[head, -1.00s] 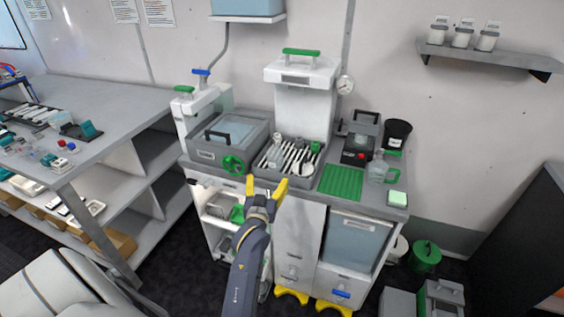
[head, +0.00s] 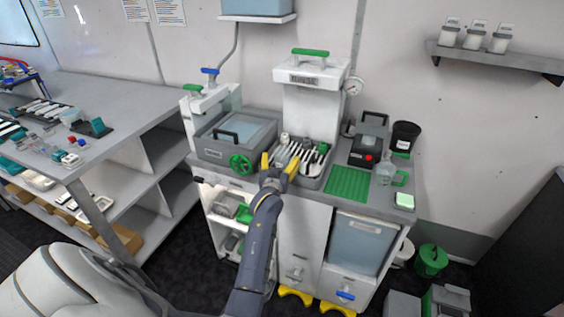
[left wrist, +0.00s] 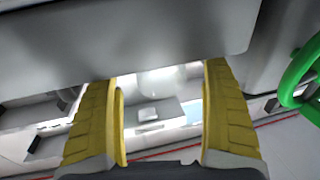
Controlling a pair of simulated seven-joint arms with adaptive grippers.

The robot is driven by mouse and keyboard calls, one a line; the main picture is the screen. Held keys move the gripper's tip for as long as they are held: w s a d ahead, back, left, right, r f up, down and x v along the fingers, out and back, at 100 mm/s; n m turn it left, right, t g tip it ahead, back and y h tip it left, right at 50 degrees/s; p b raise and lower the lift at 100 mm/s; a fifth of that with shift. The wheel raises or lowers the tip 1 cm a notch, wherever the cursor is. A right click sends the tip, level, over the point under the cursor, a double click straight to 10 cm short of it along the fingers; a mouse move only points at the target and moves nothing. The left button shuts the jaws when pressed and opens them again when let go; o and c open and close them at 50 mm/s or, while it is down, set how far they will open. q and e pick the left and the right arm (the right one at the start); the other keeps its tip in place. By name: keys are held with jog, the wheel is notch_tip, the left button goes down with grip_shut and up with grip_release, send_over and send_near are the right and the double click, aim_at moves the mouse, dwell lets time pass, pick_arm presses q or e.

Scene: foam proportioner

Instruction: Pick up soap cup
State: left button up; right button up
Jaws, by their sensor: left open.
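My left gripper (head: 279,166) is open at the front edge of the grey slatted tray (head: 318,183), its yellow fingers apart. In the left wrist view the gripper (left wrist: 162,78) has a pale, rounded, translucent thing (left wrist: 160,82) showing between and beyond its fingers. It is blurred, and I cannot tell whether it is the soap cup. No cup is plainly labelled as soap. A clear vessel (head: 385,171) with a green handle stands at the right of the counter, apart from the gripper. My right gripper is not in view.
A grey basin (head: 225,150) with a green handwheel (head: 241,163) is left of the gripper; the wheel also shows in the left wrist view (left wrist: 300,75). A white dispenser column (head: 311,105) rises behind the tray. A green mat (head: 349,184) lies clear to the right.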

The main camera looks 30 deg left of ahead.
aim_at(281, 160)
pick_arm(q)
jog(key=shift+x, duration=1.5)
jog(key=c, duration=1.1)
